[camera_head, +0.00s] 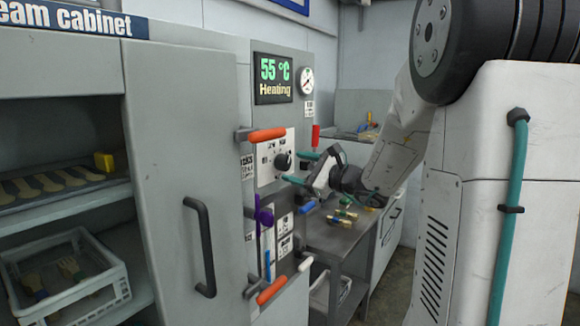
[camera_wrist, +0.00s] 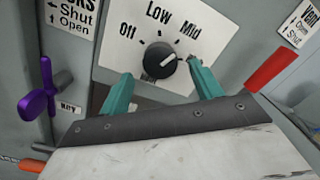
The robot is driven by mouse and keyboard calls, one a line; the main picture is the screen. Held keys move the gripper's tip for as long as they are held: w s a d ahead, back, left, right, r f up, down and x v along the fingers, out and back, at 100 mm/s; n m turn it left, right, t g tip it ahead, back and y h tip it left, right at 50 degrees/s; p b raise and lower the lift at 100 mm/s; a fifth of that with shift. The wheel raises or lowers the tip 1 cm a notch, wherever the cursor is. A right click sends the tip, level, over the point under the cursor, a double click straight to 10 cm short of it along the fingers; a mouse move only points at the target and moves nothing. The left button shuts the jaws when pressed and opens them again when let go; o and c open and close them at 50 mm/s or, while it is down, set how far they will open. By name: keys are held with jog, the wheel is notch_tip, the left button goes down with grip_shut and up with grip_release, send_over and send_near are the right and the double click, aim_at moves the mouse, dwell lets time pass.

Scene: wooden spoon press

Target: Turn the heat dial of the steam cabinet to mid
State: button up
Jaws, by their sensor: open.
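The heat dial (camera_head: 283,161) is a round black knob on a white plate on the steam cabinet's (camera_head: 180,120) control panel. In the wrist view the dial (camera_wrist: 158,59) has Off, Low and Mid printed around it. A pale pointer mark on the knob points roughly to the right; I cannot tell exactly which setting it meets. My gripper (camera_wrist: 160,74) is open, with one teal finger below left of the knob and one below right. In the head view my gripper (camera_head: 297,168) faces the panel close to the dial. No finger clearly touches the knob.
A display (camera_head: 273,78) reads 55 °C Heating, beside a round gauge (camera_head: 307,80). Orange handles (camera_head: 267,135), a purple valve knob (camera_wrist: 40,100) and a red handle (camera_wrist: 270,70) surround the dial. A metal table (camera_head: 335,235) with small items stands right.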

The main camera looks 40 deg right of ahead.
jog(key=v, duration=0.4)
jog(key=shift+s+d, duration=0.1)
jog(key=shift+s, duration=0.15)
jog(key=s+a+f+n+g+y, duration=0.1)
jog(key=s+a+f+n+g, duration=0.45)
jog(key=a, duration=0.25)
jog(key=s+a+f+n+g+y, duration=0.2)
jog(key=s+a+f+n+g, duration=0.2)
jog(key=s+a+n+g, duration=0.3)
jog(key=s+a+n+g+h, duration=0.2)
jog(key=s+a+n+h, duration=0.1)
jog(key=s+n, duration=0.3)
jog(key=s+a+n+g+h, duration=0.1)
jog(key=s+a+n+h, duration=0.2)
jog(key=s+n+h, duration=0.3)
jog(key=s, duration=0.3)
jog(key=shift+s+a+f+g, duration=0.2)
jog(key=shift+a+f+g, duration=0.1)
jog(key=shift+f+g, duration=0.1)
